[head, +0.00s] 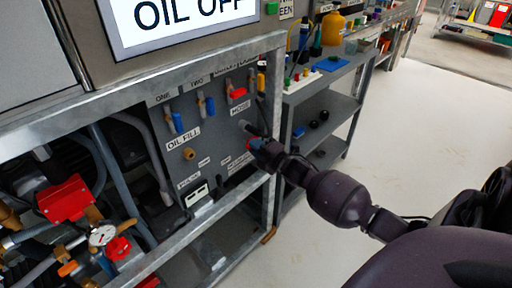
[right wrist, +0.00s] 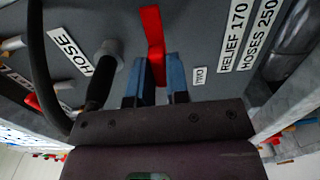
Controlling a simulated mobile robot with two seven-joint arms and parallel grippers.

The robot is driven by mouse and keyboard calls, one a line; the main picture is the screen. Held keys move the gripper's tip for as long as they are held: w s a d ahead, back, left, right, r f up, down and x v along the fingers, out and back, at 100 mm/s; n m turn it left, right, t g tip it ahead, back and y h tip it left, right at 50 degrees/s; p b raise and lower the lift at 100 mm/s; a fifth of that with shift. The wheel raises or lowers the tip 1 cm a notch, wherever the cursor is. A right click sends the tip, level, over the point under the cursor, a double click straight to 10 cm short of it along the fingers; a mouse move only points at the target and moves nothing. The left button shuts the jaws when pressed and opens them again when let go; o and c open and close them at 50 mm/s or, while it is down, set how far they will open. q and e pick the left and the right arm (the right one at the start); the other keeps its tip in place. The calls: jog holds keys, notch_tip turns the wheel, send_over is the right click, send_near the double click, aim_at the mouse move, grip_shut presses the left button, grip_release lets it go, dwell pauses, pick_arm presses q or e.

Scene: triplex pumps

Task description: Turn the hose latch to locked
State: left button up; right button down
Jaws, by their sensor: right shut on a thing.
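The red hose latch (right wrist: 152,32) is a flat red lever on the grey panel in the right wrist view. It runs down between the two blue fingertips of my right gripper (right wrist: 160,82), which is shut on it. In the head view my right gripper (head: 253,144) is at the panel's lower right, below the HOSE label (head: 240,107), and only a little red shows there. A hose fitting (right wrist: 106,52) with a black hose sits left of the latch in the wrist view. My left gripper is not in view.
The panel (head: 215,133) also has blue-handled valves (head: 178,122) and another red handle (head: 238,93). A metal frame post (head: 272,205) stands close to my right wrist. A shelf bench (head: 330,105) is behind it. The floor at right is clear.

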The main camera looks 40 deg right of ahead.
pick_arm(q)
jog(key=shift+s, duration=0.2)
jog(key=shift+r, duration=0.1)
pick_arm(e)
jog(key=shift+r+m, duration=0.1)
jog(key=shift+m, duration=0.3)
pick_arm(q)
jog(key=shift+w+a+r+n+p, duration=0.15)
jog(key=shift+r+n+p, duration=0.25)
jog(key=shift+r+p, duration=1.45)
pick_arm(e)
jog(key=shift+m+p, duration=0.5)
jog(key=shift+m, duration=8.1)
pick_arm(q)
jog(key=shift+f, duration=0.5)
pick_arm(e)
jog(key=c, duration=1.1)
grip_release()
